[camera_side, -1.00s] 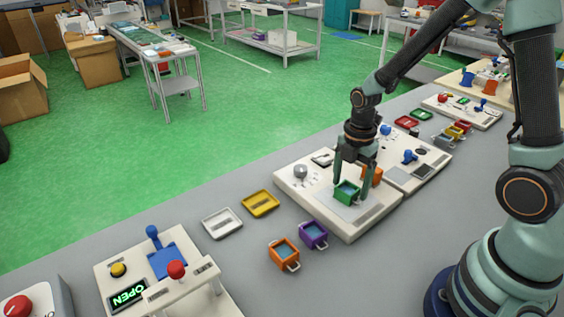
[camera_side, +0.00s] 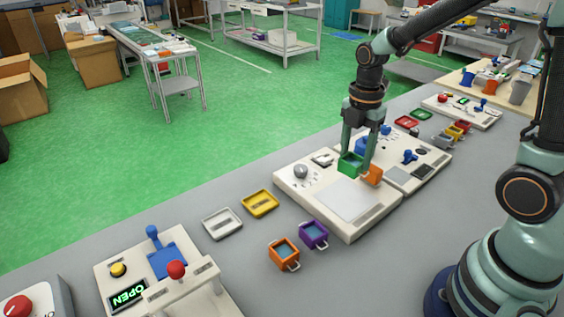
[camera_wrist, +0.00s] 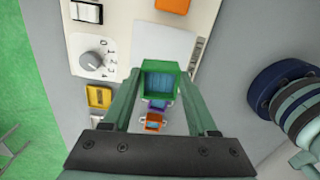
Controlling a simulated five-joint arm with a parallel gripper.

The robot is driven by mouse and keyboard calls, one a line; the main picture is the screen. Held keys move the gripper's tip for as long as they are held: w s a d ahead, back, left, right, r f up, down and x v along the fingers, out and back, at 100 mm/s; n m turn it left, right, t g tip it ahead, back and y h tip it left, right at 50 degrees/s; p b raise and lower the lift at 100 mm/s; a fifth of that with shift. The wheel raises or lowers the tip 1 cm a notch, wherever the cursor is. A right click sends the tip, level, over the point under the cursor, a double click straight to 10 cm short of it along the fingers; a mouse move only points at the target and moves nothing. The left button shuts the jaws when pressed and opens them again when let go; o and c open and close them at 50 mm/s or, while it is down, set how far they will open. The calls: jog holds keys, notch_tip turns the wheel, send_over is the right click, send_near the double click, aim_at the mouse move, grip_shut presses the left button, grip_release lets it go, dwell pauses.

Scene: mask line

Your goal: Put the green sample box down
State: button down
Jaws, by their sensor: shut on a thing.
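The green sample box (camera_side: 350,164) is held between the fingers of my gripper (camera_side: 358,158), above the white panel with the grey knob in the side view. In the wrist view the green box (camera_wrist: 160,80) sits between the two fingertips of my gripper (camera_wrist: 158,88), with its open top showing. The gripper is shut on it. The pale square plate (camera_side: 345,199) on the panel is bare. An orange block (camera_side: 373,174) is just right of the held box in the side view; one finger partly covers it.
A yellow tray (camera_side: 260,203) and a white tray (camera_side: 222,222) lie on the grey bench. An orange box (camera_side: 284,252) and a purple box (camera_side: 314,235) stand in front of them. A panel with a red-knobbed lever (camera_side: 176,269) and an OPEN display is at lower left.

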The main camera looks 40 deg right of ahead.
aim_at(355, 157)
notch_tip(355, 157, up, 11)
jog(key=w+a+f+m, duration=0.1)
jog(key=w+a+f, duration=0.2)
jog(key=w+a, duration=1.2)
jog(key=f, duration=1.2)
jog(key=s+f, duration=0.1)
jog(key=f, duration=0.6)
jog(key=shift+a, duration=0.25)
jog(key=shift+f, duration=0.2)
jog(key=shift+c, duration=0.9)
grip_release()
